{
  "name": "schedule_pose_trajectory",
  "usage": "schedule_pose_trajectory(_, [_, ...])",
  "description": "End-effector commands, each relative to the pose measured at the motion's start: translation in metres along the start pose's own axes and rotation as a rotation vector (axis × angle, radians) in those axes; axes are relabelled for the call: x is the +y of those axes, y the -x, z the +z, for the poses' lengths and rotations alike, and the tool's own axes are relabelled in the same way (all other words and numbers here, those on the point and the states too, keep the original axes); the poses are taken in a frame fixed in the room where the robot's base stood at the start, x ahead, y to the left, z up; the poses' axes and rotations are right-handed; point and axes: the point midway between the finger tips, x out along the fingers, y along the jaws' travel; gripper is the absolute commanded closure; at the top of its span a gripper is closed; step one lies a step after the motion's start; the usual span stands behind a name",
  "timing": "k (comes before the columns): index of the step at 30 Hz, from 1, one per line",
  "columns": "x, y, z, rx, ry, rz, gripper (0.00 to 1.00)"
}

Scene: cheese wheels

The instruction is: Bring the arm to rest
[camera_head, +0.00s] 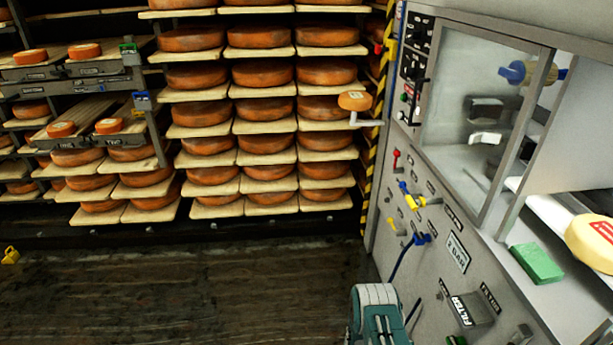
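A rounded pale teal and grey mechanical part (378,315) stands at the bottom edge, right of centre. It looks like part of my arm, but I cannot be sure. It is cut off by the frame's lower edge. I see no gripper fingers in this view, so I cannot see whether my gripper holds anything.
A grey machine cabinet (408,265) with knobs and a glass window fills the right side. A green block (536,263) and a pale yellow round piece (590,240) lie on its ledge. Racks of orange cheese wheels (263,73) stand behind. The dark floor (180,295) is mostly clear.

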Motion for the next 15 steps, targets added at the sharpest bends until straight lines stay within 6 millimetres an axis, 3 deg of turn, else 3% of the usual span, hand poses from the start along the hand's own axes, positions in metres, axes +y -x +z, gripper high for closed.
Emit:
schedule_pose_trajectory(11, [0.000, 0.005, -0.001, 0.000, 0.000, 0.000, 0.08])
schedule_pose_trajectory(15, [0.003, 0.004, -0.023, -0.030, 0.018, 0.021, 0.08])
